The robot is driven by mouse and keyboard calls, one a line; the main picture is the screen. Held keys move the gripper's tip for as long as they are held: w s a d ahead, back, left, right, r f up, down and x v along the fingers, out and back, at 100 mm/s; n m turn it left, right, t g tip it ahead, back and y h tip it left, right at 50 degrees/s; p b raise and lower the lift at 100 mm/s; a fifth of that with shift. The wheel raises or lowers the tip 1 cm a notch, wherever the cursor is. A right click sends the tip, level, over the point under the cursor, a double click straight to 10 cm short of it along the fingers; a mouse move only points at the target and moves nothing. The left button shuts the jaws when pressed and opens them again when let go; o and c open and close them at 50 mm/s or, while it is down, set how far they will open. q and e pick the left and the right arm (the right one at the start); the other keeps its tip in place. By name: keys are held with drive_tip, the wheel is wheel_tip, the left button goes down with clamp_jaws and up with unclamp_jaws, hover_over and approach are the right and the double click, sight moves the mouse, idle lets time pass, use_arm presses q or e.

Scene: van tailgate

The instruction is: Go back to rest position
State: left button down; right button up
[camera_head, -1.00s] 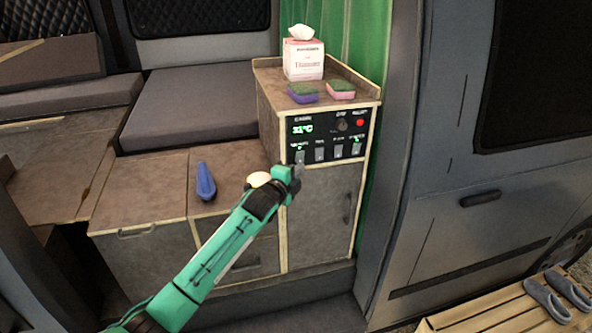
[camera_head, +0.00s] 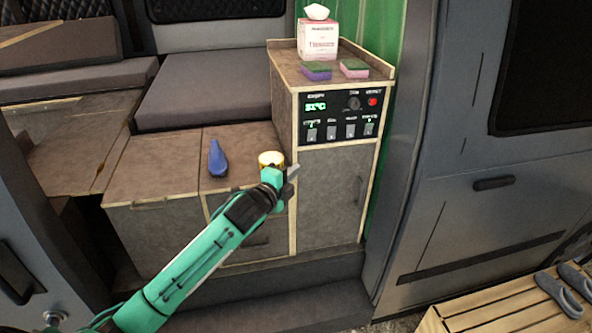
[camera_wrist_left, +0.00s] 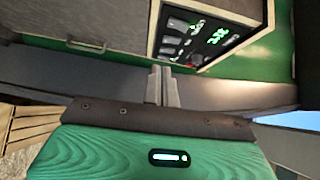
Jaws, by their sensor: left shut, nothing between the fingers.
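My left gripper (camera_head: 291,178) is in front of the wooden cabinet (camera_head: 325,190), below its control panel (camera_head: 340,115). Its fingers are shut with nothing between them. In the left wrist view the closed fingers (camera_wrist_left: 163,87) point toward the cabinet, and the panel (camera_wrist_left: 195,38) shows beyond them with its green display lit. The panel has a row of several switches and a red button. My right gripper does not show in either view.
A blue object (camera_head: 216,158) and a round white-topped item (camera_head: 271,159) stand on the low bench left of the cabinet. A tissue box (camera_head: 318,40) and two sponges (camera_head: 316,71) are on the cabinet top. Grey slippers (camera_head: 563,295) lie on a slatted wooden step (camera_head: 480,314).

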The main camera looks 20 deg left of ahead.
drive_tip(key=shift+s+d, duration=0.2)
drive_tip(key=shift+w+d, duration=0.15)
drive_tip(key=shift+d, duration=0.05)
